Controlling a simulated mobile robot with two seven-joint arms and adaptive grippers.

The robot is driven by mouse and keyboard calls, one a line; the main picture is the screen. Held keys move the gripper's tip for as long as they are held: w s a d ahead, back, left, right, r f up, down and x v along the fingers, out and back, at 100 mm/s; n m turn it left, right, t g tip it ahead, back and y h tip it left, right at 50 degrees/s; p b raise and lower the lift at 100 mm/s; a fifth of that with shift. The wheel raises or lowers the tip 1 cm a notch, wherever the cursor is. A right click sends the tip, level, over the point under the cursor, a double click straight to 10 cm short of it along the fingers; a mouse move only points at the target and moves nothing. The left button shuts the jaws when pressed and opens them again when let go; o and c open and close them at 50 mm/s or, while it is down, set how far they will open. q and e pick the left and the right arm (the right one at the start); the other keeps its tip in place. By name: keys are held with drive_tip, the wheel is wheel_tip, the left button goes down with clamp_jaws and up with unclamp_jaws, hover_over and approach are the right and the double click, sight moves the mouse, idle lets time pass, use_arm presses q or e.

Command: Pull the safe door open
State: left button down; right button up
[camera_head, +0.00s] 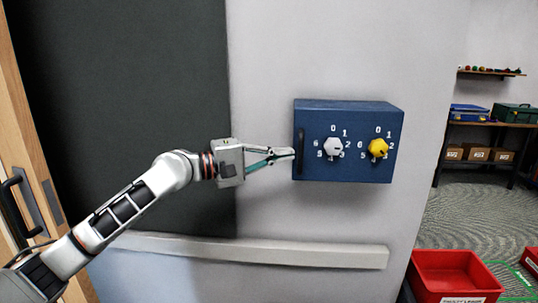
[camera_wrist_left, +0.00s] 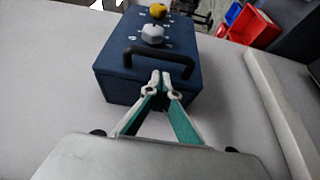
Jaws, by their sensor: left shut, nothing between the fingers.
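A blue safe (camera_head: 348,110) is mounted on the pale wall, its door face toward me and seeming closed. A white dial (camera_head: 333,147) and a yellow dial (camera_head: 377,149) sit on the door among printed digits. A dark vertical handle (camera_head: 300,150) is near the door's left edge; in the left wrist view the handle (camera_wrist_left: 158,51) is a black bar. My left gripper (camera_head: 292,153) is shut and empty, its fingertips right by the handle from the left. In the left wrist view its fingertips (camera_wrist_left: 161,76) overlap the area beside the bar; I cannot tell whether they touch it.
A dark panel (camera_head: 130,90) covers the wall on the left, with a wooden door at the far left. A pale ledge (camera_head: 250,251) runs below the safe. A red bin (camera_head: 455,272) stands at the lower right, shelves behind. The space right of the safe is open.

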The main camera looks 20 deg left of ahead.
use_arm(q)
drive_tip(key=shift+w+d+r, duration=0.1)
drive_tip(key=shift+r, duration=0.05)
use_arm(e)
drive_tip(key=shift+w+r, duration=0.1)
drive_tip(key=shift+r, duration=0.25)
use_arm(q)
drive_tip(key=shift+d, duration=0.15)
use_arm(e)
drive_tip(key=shift+f, duration=0.1)
idle(0.5)
use_arm(q)
drive_tip(key=shift+s+d, duration=0.1)
drive_tip(key=shift+s, duration=0.1)
